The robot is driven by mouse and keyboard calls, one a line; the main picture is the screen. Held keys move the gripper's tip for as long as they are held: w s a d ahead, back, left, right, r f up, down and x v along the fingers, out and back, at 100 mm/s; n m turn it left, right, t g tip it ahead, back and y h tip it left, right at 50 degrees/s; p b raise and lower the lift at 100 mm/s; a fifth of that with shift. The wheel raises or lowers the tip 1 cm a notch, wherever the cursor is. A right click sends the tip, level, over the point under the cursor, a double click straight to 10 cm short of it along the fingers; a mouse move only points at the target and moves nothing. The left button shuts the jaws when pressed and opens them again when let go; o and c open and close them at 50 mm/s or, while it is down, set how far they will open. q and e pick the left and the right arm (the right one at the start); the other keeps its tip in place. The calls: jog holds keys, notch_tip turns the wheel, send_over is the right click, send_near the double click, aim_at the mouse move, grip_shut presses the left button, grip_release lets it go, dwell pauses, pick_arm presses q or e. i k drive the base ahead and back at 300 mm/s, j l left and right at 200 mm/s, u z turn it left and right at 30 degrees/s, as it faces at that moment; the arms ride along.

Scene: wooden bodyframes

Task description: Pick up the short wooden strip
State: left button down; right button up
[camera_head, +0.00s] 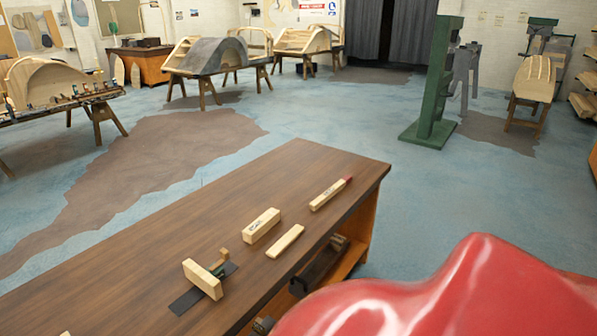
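A short, thin wooden strip (285,241) lies flat on the dark brown workbench (150,262), near its right-hand long edge. A thicker wooden block (261,225) with dark markings lies just behind and left of it, apart from it. Farther back lies a longer wooden stick (328,195) with a red end. Neither of my grippers is in view.
A large glossy red surface (440,295) fills the lower right, close to the bench's right side. A green machine column (432,90) and wooden frames on trestles (210,60) stand on the floor beyond.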

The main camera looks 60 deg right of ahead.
aim_at(289, 238)
jog(key=k+l+z, duration=0.1)
jog(key=z, duration=1.75)
